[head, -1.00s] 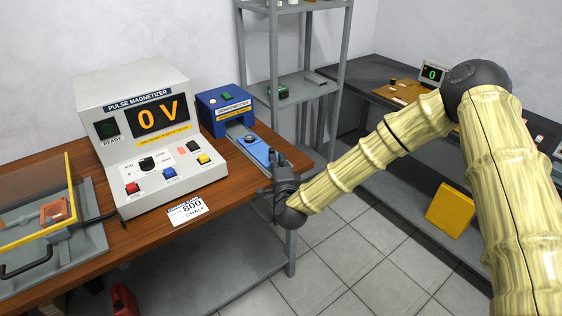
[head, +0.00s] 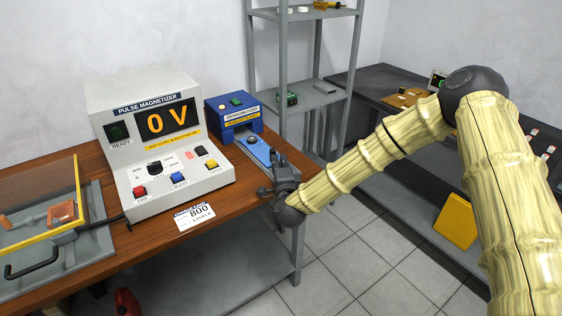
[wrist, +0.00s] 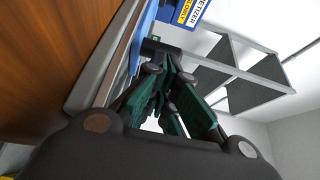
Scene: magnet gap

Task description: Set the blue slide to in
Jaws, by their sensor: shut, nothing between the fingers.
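The blue slide (head: 262,154) is a flat blue strip on a grey rail, sticking out toward the front from the opening of the blue demagnetizer box (head: 233,113). A dark round piece (head: 252,140) sits on it near the box. My gripper (head: 279,162) is shut and empty at the slide's outer end; it hides that end, and I cannot tell whether it touches. In the wrist view my gripper's dark green fingers (wrist: 165,92) are close together beside a dark cylindrical piece (wrist: 160,46) at the edge of the blue slide (wrist: 145,22).
The pulse magnetizer (head: 160,150) reads 0 V and stands left of the box on the wooden bench (head: 245,197). A card (head: 195,216) marked 800 lies before it. A yellow-framed clear guard (head: 40,205) is at far left. A grey shelf rack (head: 283,60) stands behind the slide.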

